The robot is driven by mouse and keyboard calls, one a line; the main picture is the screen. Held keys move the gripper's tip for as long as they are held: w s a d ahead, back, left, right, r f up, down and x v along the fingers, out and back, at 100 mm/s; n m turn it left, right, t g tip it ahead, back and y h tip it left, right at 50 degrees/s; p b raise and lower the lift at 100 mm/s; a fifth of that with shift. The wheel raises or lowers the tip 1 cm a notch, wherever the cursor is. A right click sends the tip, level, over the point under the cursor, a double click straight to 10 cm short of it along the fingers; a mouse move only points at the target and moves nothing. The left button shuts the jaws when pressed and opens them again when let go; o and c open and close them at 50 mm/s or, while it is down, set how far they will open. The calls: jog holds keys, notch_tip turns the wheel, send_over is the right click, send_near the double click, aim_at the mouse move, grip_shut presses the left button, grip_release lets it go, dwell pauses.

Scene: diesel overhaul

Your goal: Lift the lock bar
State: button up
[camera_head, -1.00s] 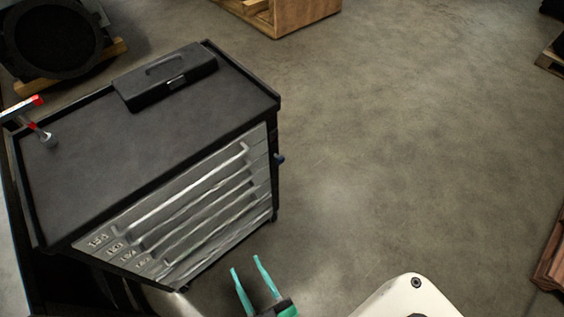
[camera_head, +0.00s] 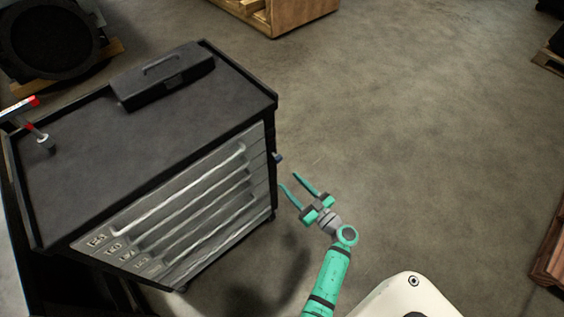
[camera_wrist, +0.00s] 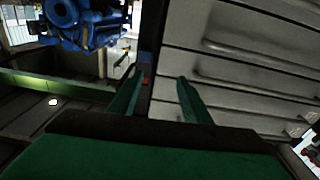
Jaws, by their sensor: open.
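A dark grey tool cabinet (camera_head: 135,125) with several silver drawers (camera_head: 190,200) stands at the left of the head view. What looks like the lock bar (camera_head: 272,190) is a dark upright strip along the right edge of the drawer fronts. A small blue knob (camera_head: 278,157) sticks out near its top. In the wrist view the dark strip (camera_wrist: 152,45) runs upright beside the drawers, with a small red spot near the fingers. My gripper (camera_head: 290,181) is open and empty, its fingers pointing at the strip, just right of it. I cannot tell whether they touch it.
A black toolbox (camera_head: 163,78) and a red-and-white-handled tool (camera_head: 32,118) lie on the cabinet top. A wooden crate (camera_head: 285,15) stands at the back. A blue engine (camera_wrist: 85,22) shows in the wrist view. The floor (camera_head: 420,140) right of the cabinet is clear.

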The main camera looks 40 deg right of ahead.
aim_at(280, 160)
jog(key=shift+g, duration=0.3)
jog(key=w+d, duration=0.1)
jog(key=w, duration=0.2)
jog(key=w+d, duration=0.1)
jog(key=w, duration=0.3)
jog(key=w+d, duration=0.1)
jog(key=w, duration=0.2)
jog(key=shift+w+f, duration=0.25)
jog(key=shift+f, duration=0.05)
grip_shut()
